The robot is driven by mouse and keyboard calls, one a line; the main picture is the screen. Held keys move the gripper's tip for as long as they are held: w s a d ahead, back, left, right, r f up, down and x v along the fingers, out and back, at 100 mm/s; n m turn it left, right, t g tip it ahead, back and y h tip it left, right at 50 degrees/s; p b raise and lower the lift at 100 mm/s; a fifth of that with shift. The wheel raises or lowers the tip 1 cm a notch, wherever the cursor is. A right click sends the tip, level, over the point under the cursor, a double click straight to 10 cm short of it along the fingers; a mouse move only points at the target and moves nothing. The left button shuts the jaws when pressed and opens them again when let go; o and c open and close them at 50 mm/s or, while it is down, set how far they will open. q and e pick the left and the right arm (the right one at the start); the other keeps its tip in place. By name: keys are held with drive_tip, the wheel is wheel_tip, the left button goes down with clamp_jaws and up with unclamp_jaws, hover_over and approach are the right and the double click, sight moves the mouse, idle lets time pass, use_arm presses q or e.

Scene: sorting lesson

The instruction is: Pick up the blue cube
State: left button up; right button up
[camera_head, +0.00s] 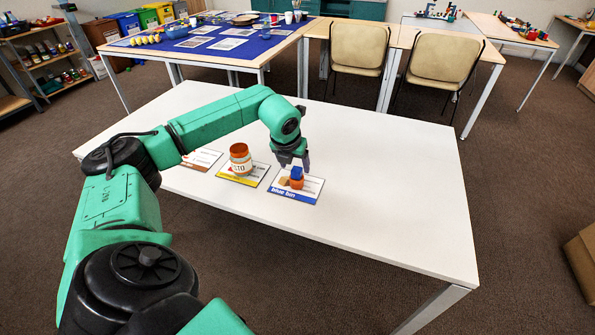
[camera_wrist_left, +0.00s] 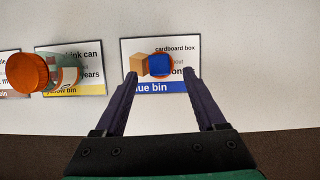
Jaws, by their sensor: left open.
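The blue cube (camera_head: 297,172) sits on top of an orange object (camera_head: 297,184) on the card marked "blue bin" (camera_head: 311,186). In the left wrist view the blue cube (camera_wrist_left: 159,66) lies between the fingertips, with orange edges showing around it. A tan block-like shape (camera_head: 284,181) is just left of it; I cannot tell if it is solid or printed. My left gripper (camera_head: 291,160) is open and points down just above the cube. In the left wrist view its fingers (camera_wrist_left: 160,74) are spread, with nothing gripped. My right gripper is not in view.
A jar with an orange lid (camera_head: 240,158) stands on the yellow bin card (camera_head: 251,180), left of the blue bin card. Another card (camera_head: 203,160) lies further left, partly behind my arm. The white table (camera_head: 400,190) is clear to the right.

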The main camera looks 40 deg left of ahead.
sight(296, 171)
use_arm(q)
drive_tip(key=x, duration=0.3)
drive_tip(key=shift+f, duration=0.2)
drive_tip(key=shift+r, duration=0.1)
clamp_jaws()
drive_tip(key=shift+r, duration=0.1)
